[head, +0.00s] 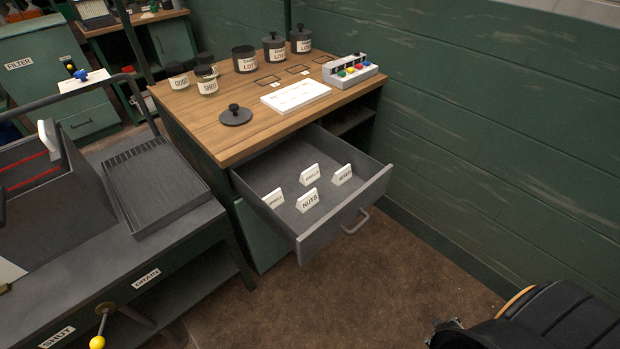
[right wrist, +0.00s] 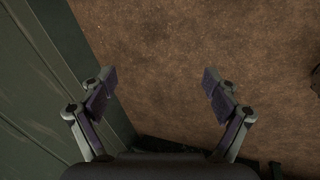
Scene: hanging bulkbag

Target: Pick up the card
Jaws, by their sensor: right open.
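Several small white tent-shaped cards stand in the open drawer (head: 340,222) of the wooden-topped cabinet in the head view. The front one (head: 308,201) reads NUTS. Another card (head: 273,198) is at the left, one (head: 309,175) behind, and one (head: 342,175) at the right; their print is too small to read surely. My right gripper (right wrist: 160,88) is open and empty in the right wrist view, above bare brown floor, with no card between its fingers. In the head view my dark right arm is at the lower right, well away from the drawer. My left gripper is not in view.
The cabinet top (head: 200,118) holds dark jars, a loose black lid (head: 235,116), a white board (head: 295,96) and a box with coloured knobs (head: 350,70). A grey bench (head: 180,240) stands at the left. A green wall (head: 480,110) runs behind. Floor before the drawer is clear.

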